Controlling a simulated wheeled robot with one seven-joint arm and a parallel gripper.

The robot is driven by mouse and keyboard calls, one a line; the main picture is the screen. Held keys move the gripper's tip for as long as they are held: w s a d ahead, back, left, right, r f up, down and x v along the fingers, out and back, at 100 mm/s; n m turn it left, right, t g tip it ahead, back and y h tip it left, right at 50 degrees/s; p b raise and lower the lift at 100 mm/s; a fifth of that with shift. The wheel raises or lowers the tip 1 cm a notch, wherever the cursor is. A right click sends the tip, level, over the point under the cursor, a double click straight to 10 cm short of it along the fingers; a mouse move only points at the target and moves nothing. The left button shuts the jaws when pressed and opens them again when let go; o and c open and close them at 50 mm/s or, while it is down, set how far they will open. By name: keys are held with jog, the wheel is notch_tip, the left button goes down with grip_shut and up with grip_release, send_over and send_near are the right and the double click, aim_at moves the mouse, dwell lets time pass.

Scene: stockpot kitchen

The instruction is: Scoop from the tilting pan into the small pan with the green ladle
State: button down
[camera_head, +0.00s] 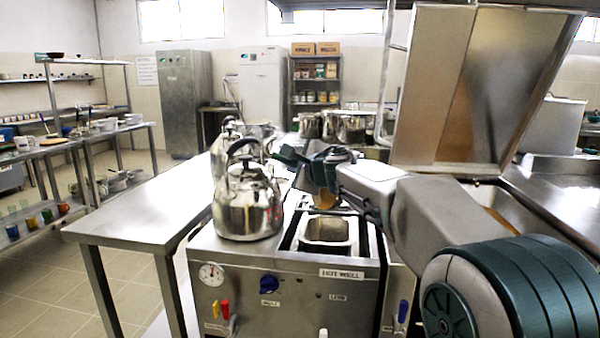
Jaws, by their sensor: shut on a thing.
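My gripper (322,172) is above the hot well unit in the middle of the view, reached by my arm from the right. It is shut on what seems to be the green ladle, mostly hidden by the dark green gripper parts. An orange-brown patch (325,198) shows just below the gripper; I cannot tell if it is food or part of the ladle. The small pan (327,244) sits in the hot well below it. The tilting pan (484,194) is at right with its lid raised. Brown contents show in it, partly hidden by my arm.
A steel kettle (247,205) stands on the hot well unit (290,298), close left of the small pan. A steel table (150,205) is at left, mostly bare. Large pots (345,126) stand behind. The raised lid (440,85) stands above the tilting pan.

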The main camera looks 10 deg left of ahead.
jog(key=s+a+f+n+t+b, duration=0.2)
jog(key=f+b, duration=0.7)
jog(key=b, duration=1.3)
jog(key=s+a+n, duration=0.2)
jog(key=s+n, duration=0.1)
jog(key=n, duration=0.1)
jog(key=shift+s+t+y, duration=0.25)
jog(key=shift+t+y, duration=0.05)
jog(key=shift+y, duration=0.1)
jog(key=shift+b, duration=0.4)
jog(key=shift+s+d+r, duration=0.1)
jog(key=shift+s, duration=0.05)
dwell(1.9)
